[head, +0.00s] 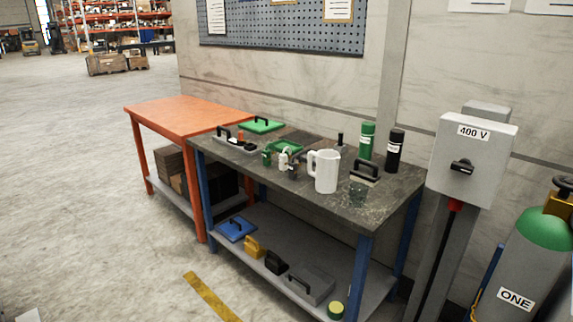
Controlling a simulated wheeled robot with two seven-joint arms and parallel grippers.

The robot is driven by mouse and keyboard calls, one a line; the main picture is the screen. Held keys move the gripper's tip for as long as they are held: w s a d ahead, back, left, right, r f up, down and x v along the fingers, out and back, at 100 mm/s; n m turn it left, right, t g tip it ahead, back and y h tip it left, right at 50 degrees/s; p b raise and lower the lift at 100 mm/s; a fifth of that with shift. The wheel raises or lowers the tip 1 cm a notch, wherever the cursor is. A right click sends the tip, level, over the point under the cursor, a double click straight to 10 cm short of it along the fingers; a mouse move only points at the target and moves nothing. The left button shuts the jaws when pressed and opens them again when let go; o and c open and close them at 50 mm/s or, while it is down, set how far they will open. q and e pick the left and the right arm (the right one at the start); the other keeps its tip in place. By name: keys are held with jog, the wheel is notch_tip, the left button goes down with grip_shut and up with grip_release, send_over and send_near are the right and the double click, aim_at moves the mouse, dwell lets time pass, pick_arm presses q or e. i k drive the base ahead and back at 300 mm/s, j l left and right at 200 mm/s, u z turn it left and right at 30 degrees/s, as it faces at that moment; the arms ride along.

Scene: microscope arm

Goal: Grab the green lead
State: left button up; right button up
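No cable-like green lead shows clearly in the head view. A flat green lid-like plate (265,126) with a black handle lies at the back left of the dark workbench, near the orange table. A small green open tray (287,147) sits mid-bench, with a small green item (266,158) near it. A tall green bottle (366,140) stands upright towards the back right. Neither of my grippers is in view.
The dark workbench (345,207) also holds a white mug (326,172) and a black bottle (394,151). Its lower shelf carries a blue lid (238,231) and a grey box (312,288). The orange table (185,113) is bare. A gas cylinder (533,265) stands right.

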aim_at(266, 153)
jog(key=i+z, duration=0.15)
jog(key=i, duration=0.4)
jog(key=i+j+z, duration=0.15)
jog(key=i, duration=0.4)
jog(key=i+j+z, duration=0.15)
jog(key=i, duration=0.45)
jog(key=l, duration=0.05)
